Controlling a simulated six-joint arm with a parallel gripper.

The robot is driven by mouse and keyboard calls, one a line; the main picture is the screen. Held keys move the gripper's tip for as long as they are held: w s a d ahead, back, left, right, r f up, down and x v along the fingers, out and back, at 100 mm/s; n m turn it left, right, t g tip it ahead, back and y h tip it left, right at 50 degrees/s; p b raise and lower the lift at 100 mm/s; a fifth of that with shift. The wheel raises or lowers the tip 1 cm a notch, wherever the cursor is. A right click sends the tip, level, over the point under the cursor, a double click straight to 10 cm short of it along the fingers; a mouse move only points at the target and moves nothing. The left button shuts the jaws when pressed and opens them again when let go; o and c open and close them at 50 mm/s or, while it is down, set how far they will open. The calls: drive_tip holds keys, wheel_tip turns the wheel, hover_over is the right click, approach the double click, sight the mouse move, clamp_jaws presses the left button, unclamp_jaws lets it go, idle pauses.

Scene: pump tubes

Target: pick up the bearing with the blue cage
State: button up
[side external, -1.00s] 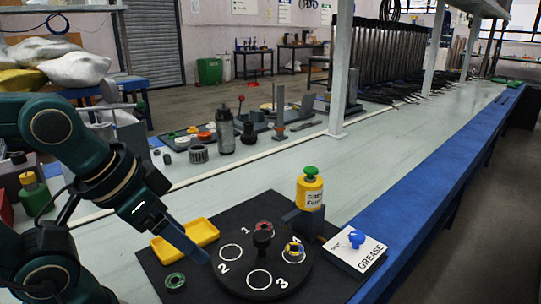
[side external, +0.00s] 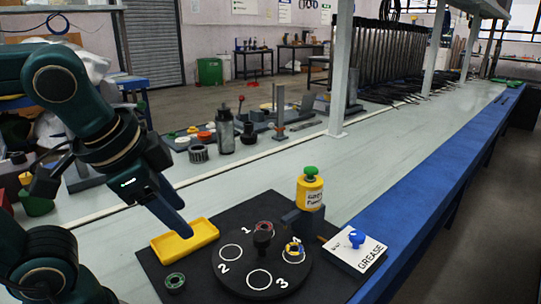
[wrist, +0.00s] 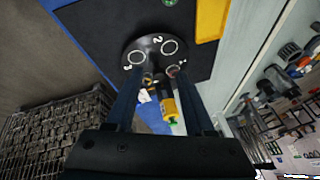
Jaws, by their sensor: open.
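The bearing with the blue cage (side external: 295,249) sits at spot 4 of the black round turntable (side external: 262,250); a yellowish part shows on it too. In the wrist view the bearing (wrist: 147,79) is small, between the fingers. A reddish bearing (side external: 264,227) sits at spot 1. A green bearing (side external: 175,282) lies on the dark mat, left of the turntable. My gripper (side external: 183,222) is open and empty, raised by the yellow tray, up and left of the turntable. Its two fingers (wrist: 160,100) show spread apart in the wrist view.
A yellow tray (side external: 185,241) lies at the mat's back left. A yellow bottle with a green cap (side external: 311,190) stands in a dark holder behind the turntable. A grease pad with a blue knob (side external: 356,250) lies right. Spots 2 and 3 are empty.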

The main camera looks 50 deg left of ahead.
drive_tip(key=w+d+r+m+t+y, duration=0.1)
drive_tip(key=w+d+m+t, duration=0.4)
drive_tip(key=m, duration=0.9)
drive_tip(key=w+d+m+t+y, duration=0.1)
drive_tip(key=w+m+t, duration=0.2)
drive_tip(key=w+m, duration=0.8)
drive_tip(key=m, duration=0.5)
approach(295, 248)
drive_tip(key=shift+w+a+r, duration=0.1)
drive_tip(key=shift+w+r, duration=0.25)
drive_tip(key=shift+w, duration=0.15)
drive_tip(key=shift+f+n, duration=0.3)
drive_tip(key=shift+f, duration=0.3)
drive_tip(key=shift+w+f, duration=0.15)
drive_tip(key=shift+w, duration=0.05)
drive_tip(key=shift+x, duration=3.55)
drive_tip(key=shift+a, duration=0.1)
clamp_jaws()
